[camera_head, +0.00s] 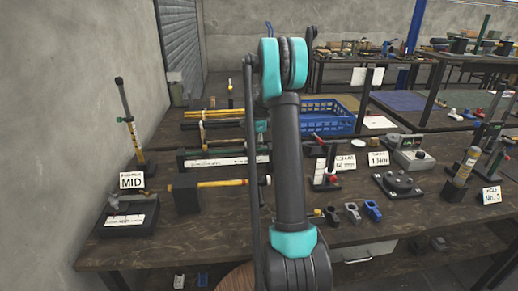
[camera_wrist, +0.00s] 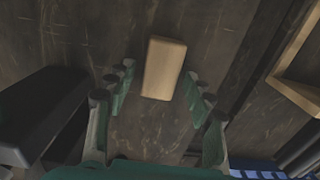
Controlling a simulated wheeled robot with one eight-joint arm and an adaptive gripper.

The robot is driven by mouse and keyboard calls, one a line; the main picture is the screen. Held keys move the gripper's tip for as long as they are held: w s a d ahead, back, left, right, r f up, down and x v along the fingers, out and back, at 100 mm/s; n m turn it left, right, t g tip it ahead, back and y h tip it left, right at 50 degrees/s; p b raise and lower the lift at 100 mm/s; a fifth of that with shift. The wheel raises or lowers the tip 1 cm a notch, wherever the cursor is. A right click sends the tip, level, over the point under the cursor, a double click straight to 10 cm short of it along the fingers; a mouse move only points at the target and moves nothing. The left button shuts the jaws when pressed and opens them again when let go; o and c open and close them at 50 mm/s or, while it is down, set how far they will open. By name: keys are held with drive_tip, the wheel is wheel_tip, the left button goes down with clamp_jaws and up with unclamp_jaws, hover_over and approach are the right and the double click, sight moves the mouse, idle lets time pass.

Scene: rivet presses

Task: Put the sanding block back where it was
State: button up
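A tan, wood-coloured block (camera_wrist: 164,67), which looks like the sanding block, lies on the dark wooden tabletop (camera_wrist: 85,30) in the wrist view. My gripper (camera_wrist: 158,71) is open, with its green-and-dark fingers spread on either side of the block. A gap shows between the block and each finger, so nothing is gripped. I cannot tell how far the fingertips are above the table. In the head view my arm hides the block and the gripper behind it.
In the wrist view a black object (camera_wrist: 42,108) is left of the fingers and a wooden-edged frame (camera_wrist: 293,88) is at right.

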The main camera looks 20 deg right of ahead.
wheel_tip(320, 180, up, 12)
drive_tip(key=shift+r, duration=0.15)
idle(0.6)
drive_tip(key=shift+d, duration=0.1)
